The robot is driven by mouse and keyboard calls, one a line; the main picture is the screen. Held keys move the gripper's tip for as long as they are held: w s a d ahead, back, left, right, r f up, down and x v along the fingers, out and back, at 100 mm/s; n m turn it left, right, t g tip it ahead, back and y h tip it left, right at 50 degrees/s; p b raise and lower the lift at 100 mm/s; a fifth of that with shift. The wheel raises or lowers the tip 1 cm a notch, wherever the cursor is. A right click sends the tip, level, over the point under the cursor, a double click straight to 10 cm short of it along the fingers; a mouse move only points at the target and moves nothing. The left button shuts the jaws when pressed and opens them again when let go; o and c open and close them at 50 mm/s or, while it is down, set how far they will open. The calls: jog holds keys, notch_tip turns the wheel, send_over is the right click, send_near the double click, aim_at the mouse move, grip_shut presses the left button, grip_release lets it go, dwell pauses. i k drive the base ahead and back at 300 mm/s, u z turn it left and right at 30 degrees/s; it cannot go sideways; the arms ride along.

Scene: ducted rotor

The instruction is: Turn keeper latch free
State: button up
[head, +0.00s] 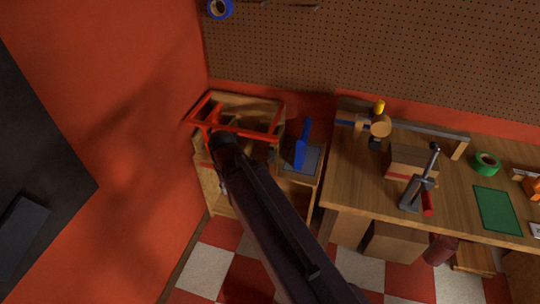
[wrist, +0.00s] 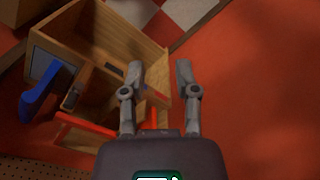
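My gripper (wrist: 159,78) is open and empty in the wrist view, its two grey fingers apart in front of the wooden cabinet (wrist: 120,35). A red frame (wrist: 88,128) passes below and behind the fingers; it also shows on top of the cabinet in the head view (head: 245,131). A small dark fitting (wrist: 75,92) sits on the cabinet's wooden part, left of the fingers. A small red piece (wrist: 156,93) shows between the fingers. I cannot tell which of these is the keeper latch. In the head view my arm hides the gripper's fingers and part of the cabinet.
The red wall (head: 110,150) is close on the cabinet's left. A workbench (head: 345,185) with tools stands to the right.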

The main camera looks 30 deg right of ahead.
aim_at(272, 154)
jog(key=u, duration=0.45)
jog(key=k, duration=1.35)
jog(key=z, duration=0.65)
jog(key=i, duration=0.95)
jog(key=z, duration=0.05)
